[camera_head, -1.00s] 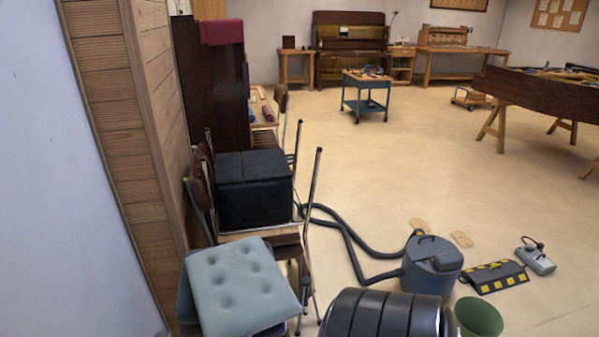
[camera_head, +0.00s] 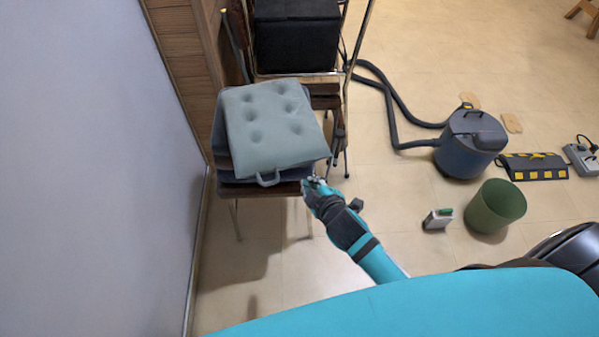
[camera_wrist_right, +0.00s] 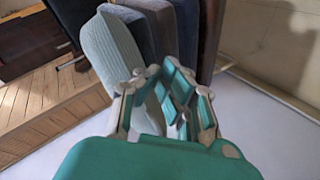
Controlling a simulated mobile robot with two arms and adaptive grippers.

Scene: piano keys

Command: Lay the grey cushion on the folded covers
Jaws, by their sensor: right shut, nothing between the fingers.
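The grey cushion (camera_head: 268,125) is pale and tufted, with a loop handle on its near edge. It lies slightly askew on top of the dark folded covers (camera_head: 226,163), on a seat beside the wall. My right gripper (camera_head: 314,183) is at the near right corner of this stack, shut and empty. In the right wrist view the gripper (camera_wrist_right: 182,92) shows close up, with the cushion (camera_wrist_right: 112,55) and the darker covers (camera_wrist_right: 160,32) just beyond the fingers. I cannot tell if the fingers touch them. My left gripper is not in view.
A black box (camera_head: 296,35) sits on stacked chairs behind the cushion. A vacuum cleaner (camera_head: 470,145) with a hose, a green bin (camera_head: 496,207) and a small box (camera_head: 438,219) stand on the floor to the right. The wall (camera_head: 100,180) is close on the left.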

